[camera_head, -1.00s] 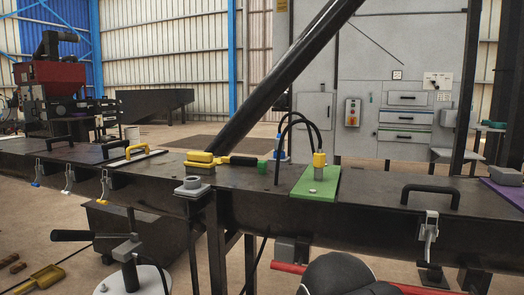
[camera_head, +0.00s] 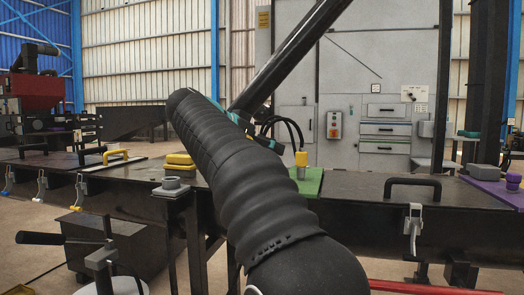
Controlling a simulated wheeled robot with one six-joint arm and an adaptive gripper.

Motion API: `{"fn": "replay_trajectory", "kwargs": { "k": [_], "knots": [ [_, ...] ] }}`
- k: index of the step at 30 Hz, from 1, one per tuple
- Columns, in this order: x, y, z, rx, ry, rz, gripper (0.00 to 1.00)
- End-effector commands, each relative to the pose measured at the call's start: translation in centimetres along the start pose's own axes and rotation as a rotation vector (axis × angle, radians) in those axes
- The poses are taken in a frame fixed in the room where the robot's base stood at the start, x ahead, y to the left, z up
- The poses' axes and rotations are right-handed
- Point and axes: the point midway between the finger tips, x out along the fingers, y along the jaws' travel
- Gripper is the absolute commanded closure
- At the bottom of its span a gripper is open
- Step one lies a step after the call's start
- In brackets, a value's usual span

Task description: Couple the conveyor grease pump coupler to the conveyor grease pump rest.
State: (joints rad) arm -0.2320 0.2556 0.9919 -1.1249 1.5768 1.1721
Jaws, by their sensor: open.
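The lever-topped grease pump (camera_head: 105,258) stands at the lower left. My sleeved arm crosses the middle of the view. My gripper's fingers do not show; they seem hidden behind the arm, left of the hoses.
A yellow block (camera_head: 179,160) lies behind the grey fitting. A black handle (camera_head: 412,184) and a hanging latch (camera_head: 413,229) are to the right.

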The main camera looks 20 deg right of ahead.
Motion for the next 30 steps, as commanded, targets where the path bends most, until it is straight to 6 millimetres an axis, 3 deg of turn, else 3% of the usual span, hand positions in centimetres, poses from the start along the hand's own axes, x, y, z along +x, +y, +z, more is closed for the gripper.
{"fn": "replay_trajectory", "kwargs": {
  "k": [8,30],
  "knots": [
    [0.9,-0.5,-0.6,0.058,0.032,0.026,0.43],
    [12.3,-0.2,-0.9,0.055,0.030,0.024,0.43]
  ]
}}
